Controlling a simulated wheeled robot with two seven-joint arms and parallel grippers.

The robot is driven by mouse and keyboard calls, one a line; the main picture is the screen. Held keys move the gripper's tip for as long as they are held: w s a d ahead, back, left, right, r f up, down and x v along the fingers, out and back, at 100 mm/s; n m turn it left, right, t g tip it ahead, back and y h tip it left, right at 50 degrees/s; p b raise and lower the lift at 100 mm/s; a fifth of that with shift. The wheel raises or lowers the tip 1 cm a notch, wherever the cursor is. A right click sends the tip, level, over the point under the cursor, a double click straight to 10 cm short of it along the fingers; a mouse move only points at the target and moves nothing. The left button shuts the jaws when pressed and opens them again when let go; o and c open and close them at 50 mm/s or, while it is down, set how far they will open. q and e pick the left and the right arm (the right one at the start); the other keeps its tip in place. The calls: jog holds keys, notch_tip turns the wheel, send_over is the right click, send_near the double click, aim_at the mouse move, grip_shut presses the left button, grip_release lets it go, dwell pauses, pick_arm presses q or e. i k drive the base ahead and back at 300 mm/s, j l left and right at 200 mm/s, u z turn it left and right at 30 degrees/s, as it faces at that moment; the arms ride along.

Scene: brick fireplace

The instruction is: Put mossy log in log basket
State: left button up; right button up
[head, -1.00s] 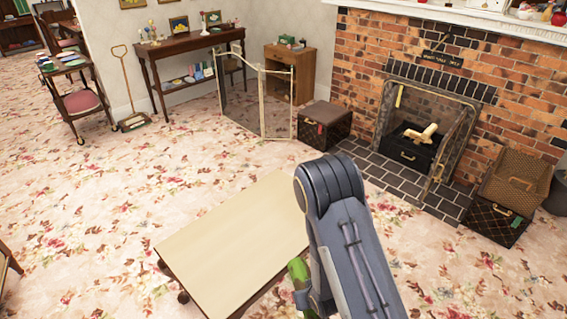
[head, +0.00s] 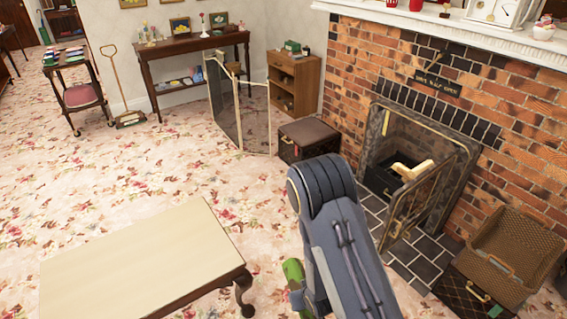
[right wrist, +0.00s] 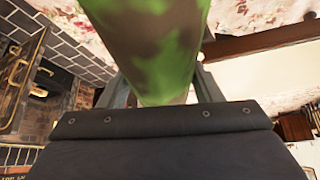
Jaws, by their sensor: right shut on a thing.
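The mossy log (head: 292,270) is green, and only one end shows past my right arm at the lower middle of the head view. In the right wrist view the log (right wrist: 150,40) fills the top middle, green with darker patches. My right gripper (right wrist: 162,92) is shut on it, a finger at each side. The log basket is a brown wicker basket (head: 520,245) at the right of the head view, on a dark patterned box beside the hearth. The log is held left of the basket and well apart from it. My left gripper is out of view.
A low table (head: 140,260) stands at lower left. The fireplace (head: 405,165) has an open glass door (head: 420,205) and pale logs inside. A dark trunk (head: 308,138) and folding screen (head: 240,110) stand left of it. Floral carpet lies clear between table and hearth.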

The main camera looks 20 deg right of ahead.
aim_at(506, 256)
jog(key=k+l+u, duration=0.1)
jog(key=l, duration=0.75)
jog(key=k+l+u, duration=0.15)
jog(key=l, duration=0.65)
jog(key=k+l+u, duration=0.1)
jog(key=l, duration=0.7)
jog(key=k+l+u, duration=0.1)
jog(key=k+l, duration=0.15)
jog(key=l, duration=0.55)
jog(key=k+l+u, duration=0.1)
jog(key=k+l, duration=0.15)
jog(key=l, duration=0.55)
jog(key=k+l+u, duration=0.15)
jog(key=l, duration=0.6)
jog(key=k+l+u, duration=0.1)
jog(key=k+l, duration=0.3)
jog(key=l, duration=0.35)
jog(key=k+l+u, duration=0.1)
jog(key=k+l, duration=0.2)
jog(key=l, duration=0.4)
jog(key=i+l, duration=0.15)
jog(key=l, duration=0.15)
jog(key=i+l, duration=0.15)
jog(key=l+u, duration=0.05)
jog(key=l, duration=0.05)
